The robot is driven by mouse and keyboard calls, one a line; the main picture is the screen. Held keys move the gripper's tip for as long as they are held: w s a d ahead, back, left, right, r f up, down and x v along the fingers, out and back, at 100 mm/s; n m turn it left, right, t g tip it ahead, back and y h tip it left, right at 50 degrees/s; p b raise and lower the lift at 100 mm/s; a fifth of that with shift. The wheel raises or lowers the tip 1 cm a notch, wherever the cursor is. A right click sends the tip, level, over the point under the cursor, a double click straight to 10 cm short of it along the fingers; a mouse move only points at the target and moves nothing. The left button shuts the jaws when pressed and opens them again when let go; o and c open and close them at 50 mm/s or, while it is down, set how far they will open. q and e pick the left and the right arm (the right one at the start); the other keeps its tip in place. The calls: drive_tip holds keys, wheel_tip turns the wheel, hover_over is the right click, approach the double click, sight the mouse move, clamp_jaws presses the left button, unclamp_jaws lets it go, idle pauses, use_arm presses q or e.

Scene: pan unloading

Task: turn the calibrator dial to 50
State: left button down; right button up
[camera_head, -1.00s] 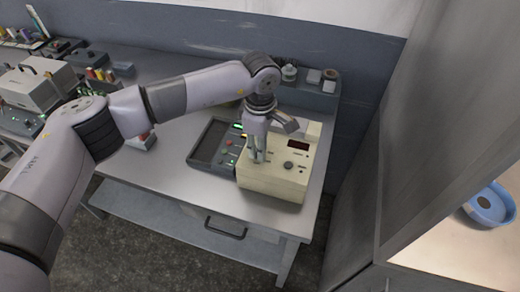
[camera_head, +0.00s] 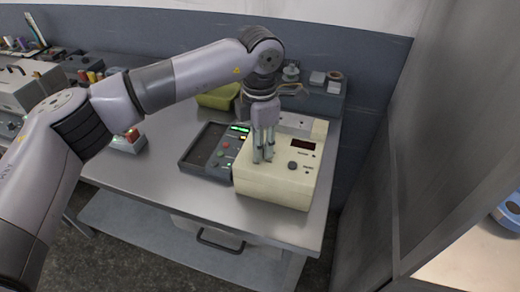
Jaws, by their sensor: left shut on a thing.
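The cream calibrator box (camera_head: 272,188) stands on the metal bench, with a dark red display (camera_head: 303,145) and a small black knob (camera_head: 292,165) on its sloping face. My left gripper (camera_head: 263,158) points down at the left part of this face. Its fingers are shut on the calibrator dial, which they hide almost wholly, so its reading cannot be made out. The display shows no legible number. My right gripper is not in view.
A dark grey tray-like panel (camera_head: 203,147) with a lit green display and buttons sits left of the box. Bare bench (camera_head: 165,170) lies to the left. A cabinet wall rises at right.

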use_arm(q)
drive_tip(key=shift+n+b, duration=0.3)
drive_tip(key=shift+n, duration=0.2)
drive_tip(key=c, duration=1.4)
unclamp_jaws()
drive_tip(key=shift+o, duration=0.2)
wheel_tip(320, 180, up, 12)
